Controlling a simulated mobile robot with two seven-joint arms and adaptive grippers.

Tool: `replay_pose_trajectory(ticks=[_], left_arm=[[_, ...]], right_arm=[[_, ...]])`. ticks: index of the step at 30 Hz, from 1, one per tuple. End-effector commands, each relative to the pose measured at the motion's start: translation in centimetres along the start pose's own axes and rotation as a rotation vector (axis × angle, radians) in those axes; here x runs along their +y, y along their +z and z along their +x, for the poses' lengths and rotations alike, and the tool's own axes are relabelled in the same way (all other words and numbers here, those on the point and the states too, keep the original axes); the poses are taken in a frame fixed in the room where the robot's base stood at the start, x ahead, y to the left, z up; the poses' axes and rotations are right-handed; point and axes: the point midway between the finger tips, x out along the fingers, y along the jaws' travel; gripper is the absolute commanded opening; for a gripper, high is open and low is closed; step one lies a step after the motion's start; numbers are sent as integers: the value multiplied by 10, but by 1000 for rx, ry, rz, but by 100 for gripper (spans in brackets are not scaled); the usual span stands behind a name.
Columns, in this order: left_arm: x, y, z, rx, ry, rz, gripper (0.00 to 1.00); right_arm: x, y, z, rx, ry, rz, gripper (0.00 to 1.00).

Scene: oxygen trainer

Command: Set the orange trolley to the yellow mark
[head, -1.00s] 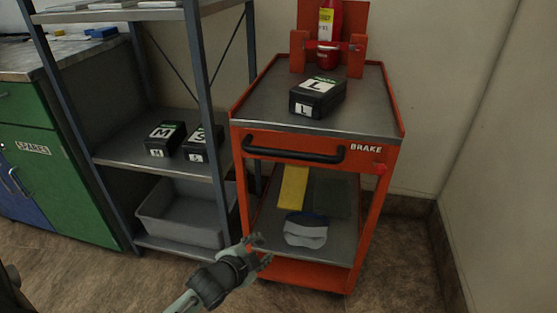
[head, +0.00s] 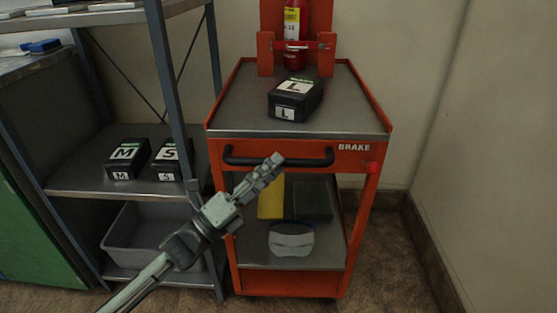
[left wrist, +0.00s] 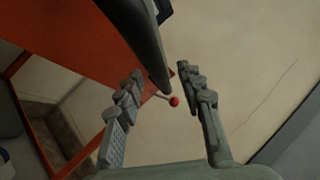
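The orange trolley (head: 290,284) stands against the back wall, right of the shelf rack. Its black handle (head: 311,161) runs across the front, with the BRAKE label and a red knob (head: 373,168) to the right. My left gripper (head: 274,163) is in front of the handle. In the left wrist view its fingers (left wrist: 160,71) are open, with the black handle (left wrist: 138,36) beyond and partly between the tips. The red knob (left wrist: 174,101) shows between the fingers. I cannot tell whether they touch the handle. The yellow mark and my right gripper are not in view.
The trolley carries a red extinguisher (head: 295,25), a black L box (head: 296,98) and items on its lower shelf. The metal rack (head: 75,180) with M and S boxes and a grey bin (head: 130,243) stands close on the left. A wall is at the right.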

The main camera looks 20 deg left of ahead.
Motion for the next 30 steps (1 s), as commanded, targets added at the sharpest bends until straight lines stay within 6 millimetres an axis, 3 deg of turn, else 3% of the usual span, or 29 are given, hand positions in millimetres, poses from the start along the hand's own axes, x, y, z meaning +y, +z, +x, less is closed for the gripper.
replay_pose_trajectory(ticks=[6, 15, 24, 30], left_arm=[[0, 0, 23, 0, 0, -1, 38], [1, 0, 26, -1, 2, -2, 38], [1, 0, 26, -1, 2, -2, 2], [1, 0, 25, 0, 2, -2, 0]], right_arm=[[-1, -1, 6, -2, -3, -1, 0], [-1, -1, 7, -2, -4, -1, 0], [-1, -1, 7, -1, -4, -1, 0], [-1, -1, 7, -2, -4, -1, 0]])
